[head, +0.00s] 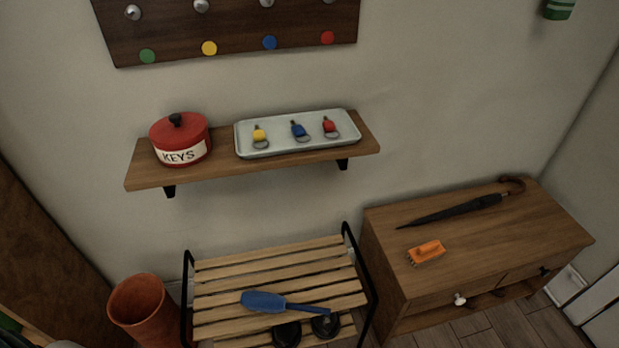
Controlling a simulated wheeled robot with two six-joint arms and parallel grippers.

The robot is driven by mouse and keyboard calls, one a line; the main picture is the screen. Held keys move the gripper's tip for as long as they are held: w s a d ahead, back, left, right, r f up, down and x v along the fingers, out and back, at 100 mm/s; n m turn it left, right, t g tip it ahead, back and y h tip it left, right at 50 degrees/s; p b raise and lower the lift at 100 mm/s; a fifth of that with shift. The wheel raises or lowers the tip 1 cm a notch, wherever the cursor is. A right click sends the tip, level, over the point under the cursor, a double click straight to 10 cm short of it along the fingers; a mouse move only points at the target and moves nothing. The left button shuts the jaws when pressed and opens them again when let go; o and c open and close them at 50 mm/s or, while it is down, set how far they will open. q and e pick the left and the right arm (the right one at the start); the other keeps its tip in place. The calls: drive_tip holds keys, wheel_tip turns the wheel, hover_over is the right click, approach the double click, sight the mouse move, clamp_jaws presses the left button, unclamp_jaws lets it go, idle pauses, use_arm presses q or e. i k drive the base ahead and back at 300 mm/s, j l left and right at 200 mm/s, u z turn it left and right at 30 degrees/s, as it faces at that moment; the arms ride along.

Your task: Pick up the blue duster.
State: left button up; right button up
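The blue duster (264,301) lies on the slatted wooden bench (270,264). Its wide blue head points left, and its thin blue handle runs to the right. The handle's right end lies close to a dark rounded item (325,326). Neither of my grippers shows in the head view.
Another dark rounded item (287,334) is at the bench front. A terracotta pot (139,306) stands left. A cabinet (480,237) on the right bears an umbrella (455,210) and orange brush (427,251). A wall shelf (222,168) holds a red KEYS pot (180,140) and key tray (335,145).

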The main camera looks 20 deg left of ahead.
sight(254, 300)
drive_tip(key=u, duration=0.8)
drive_tip(key=l, duration=0.4)
drive_tip(key=k+u, duration=0.05)
